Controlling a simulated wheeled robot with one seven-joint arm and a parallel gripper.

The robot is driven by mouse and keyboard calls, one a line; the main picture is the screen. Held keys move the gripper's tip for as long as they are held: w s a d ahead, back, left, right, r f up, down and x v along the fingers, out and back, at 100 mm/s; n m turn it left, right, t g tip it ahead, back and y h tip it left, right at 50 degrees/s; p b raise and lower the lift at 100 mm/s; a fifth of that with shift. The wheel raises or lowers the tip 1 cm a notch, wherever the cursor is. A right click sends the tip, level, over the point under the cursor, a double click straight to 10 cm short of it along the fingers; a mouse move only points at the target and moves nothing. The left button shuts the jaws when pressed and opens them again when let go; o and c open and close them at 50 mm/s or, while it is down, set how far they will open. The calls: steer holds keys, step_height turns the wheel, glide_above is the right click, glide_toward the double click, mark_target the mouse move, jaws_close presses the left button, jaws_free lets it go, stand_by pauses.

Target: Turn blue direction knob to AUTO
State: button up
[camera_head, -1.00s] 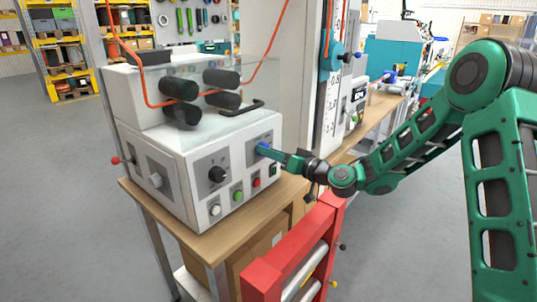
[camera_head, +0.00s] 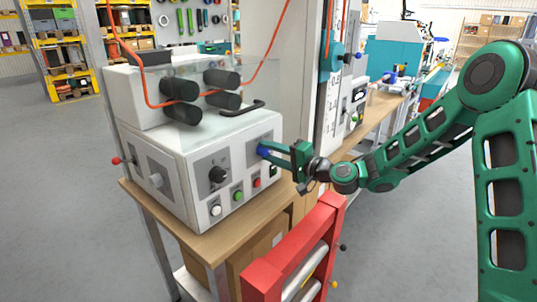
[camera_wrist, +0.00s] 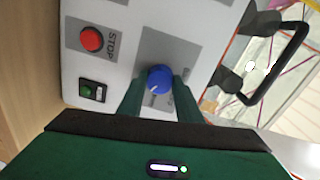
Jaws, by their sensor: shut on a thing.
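The blue direction knob (camera_head: 263,149) sits on a grey plate at the right end of the white machine's front panel. In the wrist view the blue knob (camera_wrist: 160,78) shows between the two green fingers, with a small white pointer mark at its lower left. Lettering on its plate is too small and blurred to read. My gripper (camera_head: 268,151) is at the panel, shut on the knob from its two sides. In the wrist view my gripper (camera_wrist: 158,92) covers parts of the plate beside the knob.
A red STOP button (camera_wrist: 92,39) and a green button (camera_wrist: 88,91) are beside the knob. A black selector knob (camera_head: 217,174) is further left. A black handle (camera_head: 243,108) and rollers are above. A red frame (camera_head: 290,255) stands in front of the wooden bench.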

steer(key=shift+w+d+f+m, duration=0.15)
steer(key=shift+d+m, duration=0.1)
steer(key=shift+m, duration=0.5)
steer(key=shift+w+d+f+m, duration=0.1)
steer(key=shift+d+m, duration=0.1)
steer(key=shift+m, duration=0.55)
steer(key=o, duration=1)
steer(key=shift+o, duration=0.2)
steer(key=shift+s+a+r, duration=0.1)
steer(key=shift+a, duration=0.1)
steer(key=v, duration=1)
steer(key=shift+s+d, duration=0.15)
steer(key=shift+d, duration=0.2)
